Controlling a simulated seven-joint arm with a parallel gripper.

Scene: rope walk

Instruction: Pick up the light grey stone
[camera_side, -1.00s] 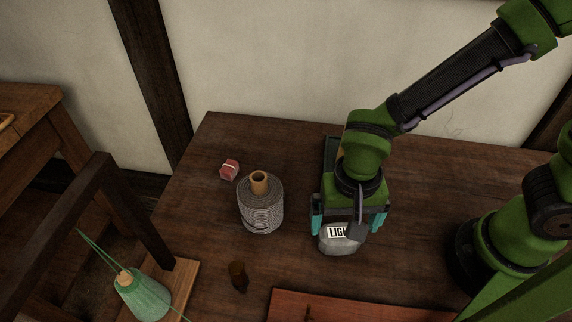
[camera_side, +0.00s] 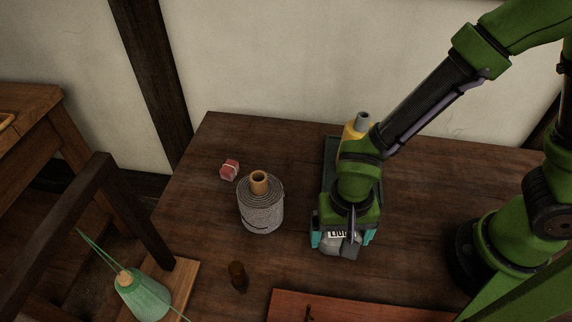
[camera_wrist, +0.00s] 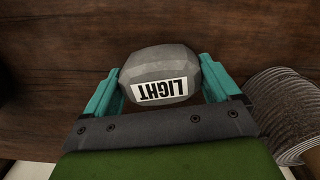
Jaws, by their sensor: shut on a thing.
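The light grey stone (camera_side: 338,249) is a faceted lump with a white label. In the wrist view the stone (camera_wrist: 161,64) sits between the two teal fingers, its label reading LIGHT upside down. My gripper (camera_side: 342,240) is lowered around it, one finger on each side, and is shut on it. In the side view the stone's top is largely hidden by my gripper, and it appears to be at table level; I cannot see a gap beneath it.
A grey rope spool (camera_side: 261,210) stands left of my gripper, with a red bundle (camera_side: 229,169) and a brown peg (camera_side: 237,276) nearby. A dark tray (camera_side: 330,160) and yellow bottle (camera_side: 351,136) are behind my arm. A reddish board (camera_side: 400,308) lies in front.

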